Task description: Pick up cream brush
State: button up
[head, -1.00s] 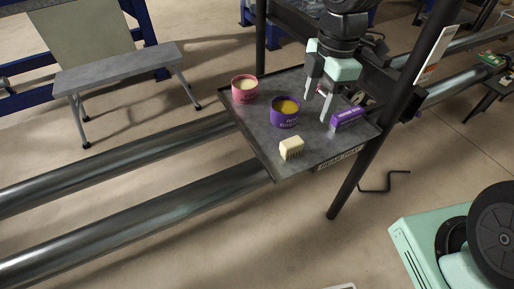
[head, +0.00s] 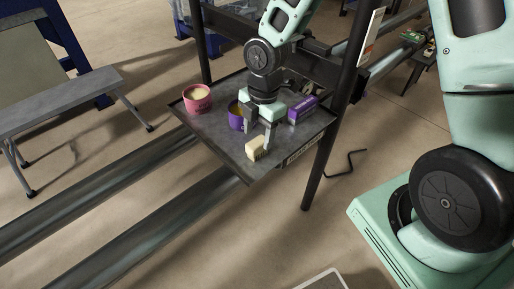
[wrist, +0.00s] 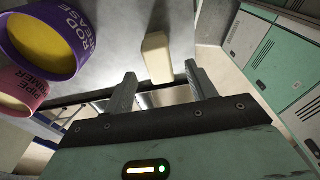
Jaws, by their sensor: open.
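The cream brush (head: 256,148) lies on the grey tray near its front edge. It also shows in the wrist view (wrist: 157,57), as a pale block just beyond my fingertips and roughly between their lines. My gripper (head: 258,142) is open and empty, pointing down close to the brush. In the wrist view its two fingers (wrist: 161,80) are spread apart, with the brush a little ahead of them. I cannot tell whether a finger touches the brush.
The tray (head: 213,140) also holds a pink tub (head: 197,99), a purple tub (head: 235,116) partly behind my gripper, and a purple box (head: 302,108). A dark post (head: 335,130) rises at the tray's right. Long pipes (head: 130,170) run at the left.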

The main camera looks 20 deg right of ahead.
aim_at(258, 142)
jog(key=shift+a+f, duration=0.15)
jog(key=shift+f, duration=1.25)
jog(key=shift+a+f, duration=0.1)
jog(key=shift+f, duration=1.25)
jog(key=c, duration=1.1)
